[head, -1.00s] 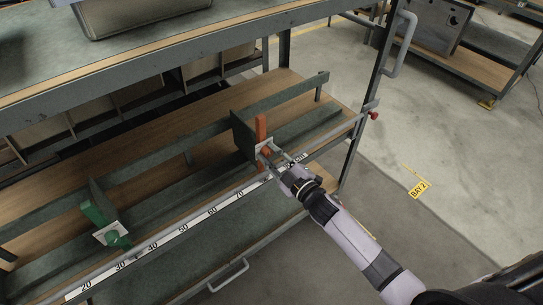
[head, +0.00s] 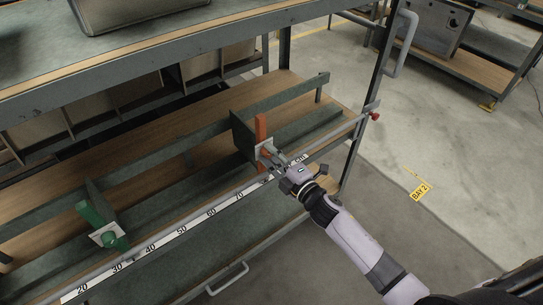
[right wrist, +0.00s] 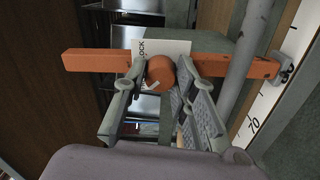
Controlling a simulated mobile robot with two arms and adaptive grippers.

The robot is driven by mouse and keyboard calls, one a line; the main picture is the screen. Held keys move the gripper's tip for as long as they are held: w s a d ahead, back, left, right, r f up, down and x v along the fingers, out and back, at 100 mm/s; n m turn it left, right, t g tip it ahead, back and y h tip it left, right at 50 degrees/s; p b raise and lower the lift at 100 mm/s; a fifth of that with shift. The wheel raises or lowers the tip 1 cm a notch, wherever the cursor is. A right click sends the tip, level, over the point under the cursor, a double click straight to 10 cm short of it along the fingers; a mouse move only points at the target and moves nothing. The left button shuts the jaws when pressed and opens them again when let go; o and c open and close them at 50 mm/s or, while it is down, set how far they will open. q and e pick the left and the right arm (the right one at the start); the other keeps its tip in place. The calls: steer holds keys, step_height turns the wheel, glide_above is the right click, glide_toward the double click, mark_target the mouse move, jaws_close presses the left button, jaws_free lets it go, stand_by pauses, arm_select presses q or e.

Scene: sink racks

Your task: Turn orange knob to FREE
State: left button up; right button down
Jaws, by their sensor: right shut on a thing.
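The round orange knob (right wrist: 161,72) sits on a white label plate (right wrist: 175,48) on an orange bar (right wrist: 95,59), in the right wrist view. Part of the plate's lettering reads LOCK; the rest is hidden. A short pale mark shows on the knob's face. My right gripper (right wrist: 160,78) is shut on the knob, one finger on each side. In the head view the orange bar (head: 261,128) stands upright against a dark plate, and my right gripper (head: 272,155) covers the knob. My left gripper is not in view.
A green knob and bar (head: 98,222) stand on the same rail at left. A numbered scale (head: 180,231) runs along the front, with a red knob (head: 375,117) at its right end. An upper shelf (head: 150,62) overhangs the back; the floor at right is open.

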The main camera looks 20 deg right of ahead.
steer(key=shift+f, duration=0.1)
stand_by(0.3)
steer(key=c, duration=1.3)
jaws_free()
steer(key=v, duration=1.2)
